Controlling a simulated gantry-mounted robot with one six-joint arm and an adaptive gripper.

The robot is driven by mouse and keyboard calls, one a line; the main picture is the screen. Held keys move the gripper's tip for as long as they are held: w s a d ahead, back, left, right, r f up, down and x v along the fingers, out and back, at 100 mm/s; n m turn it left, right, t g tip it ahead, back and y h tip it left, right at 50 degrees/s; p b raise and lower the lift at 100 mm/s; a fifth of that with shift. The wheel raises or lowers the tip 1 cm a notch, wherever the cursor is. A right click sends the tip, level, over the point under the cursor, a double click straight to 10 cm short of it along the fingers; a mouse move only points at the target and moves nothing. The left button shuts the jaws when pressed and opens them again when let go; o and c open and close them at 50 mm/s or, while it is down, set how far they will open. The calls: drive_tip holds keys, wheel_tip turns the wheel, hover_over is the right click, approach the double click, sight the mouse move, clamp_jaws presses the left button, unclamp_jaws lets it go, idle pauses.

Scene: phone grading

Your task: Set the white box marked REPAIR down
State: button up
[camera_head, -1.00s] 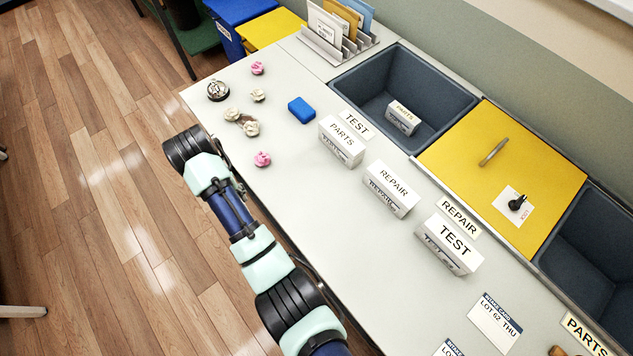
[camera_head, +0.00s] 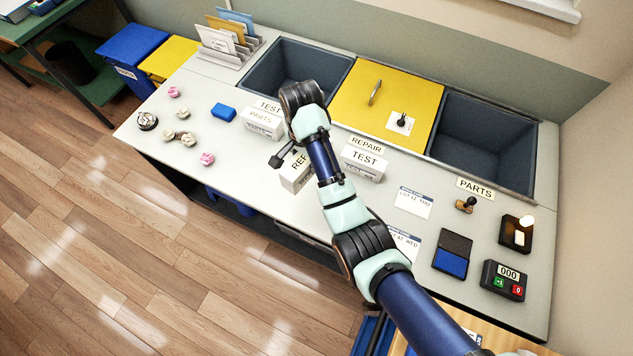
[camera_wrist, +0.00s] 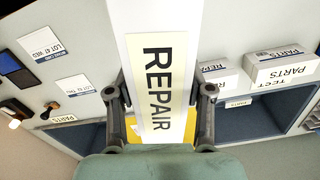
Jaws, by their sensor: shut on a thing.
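My gripper (camera_head: 291,154) is shut on the white box marked REPAIR (camera_head: 296,174), over the front part of the bench between two other boxes. In the wrist view the box (camera_wrist: 158,45) stands between the two fingers (camera_wrist: 160,98), its REPAIR label facing the camera. In the head view my arm covers part of the box and its lettering. Whether its underside touches the bench top (camera_head: 232,185) I cannot tell. A white box marked TEST (camera_head: 364,164) is to its right and one marked PARTS (camera_head: 262,124) to its left.
Behind are a dark left bin (camera_head: 262,75), a yellow lid (camera_head: 412,88) with a handle, and a dark right bin (camera_head: 480,135). A TEST strip (camera_head: 268,105) and a REPAIR strip (camera_head: 367,145) lie along the bench.

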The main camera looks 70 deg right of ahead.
drive_tip(key=s+d+m, duration=0.1)
drive_tip(key=s+d+r+m, duration=0.1)
drive_tip(key=s, duration=0.1)
drive_tip(key=shift+d+r, duration=0.1)
drive_tip(key=shift+d, duration=0.15)
drive_tip(key=shift+a+f+b, duration=0.1)
drive_tip(key=shift+f+b, duration=5.1)
drive_tip(key=shift+f, duration=4.85)
drive_tip(key=shift+f, duration=0.15)
drive_tip(key=o, duration=1.4)
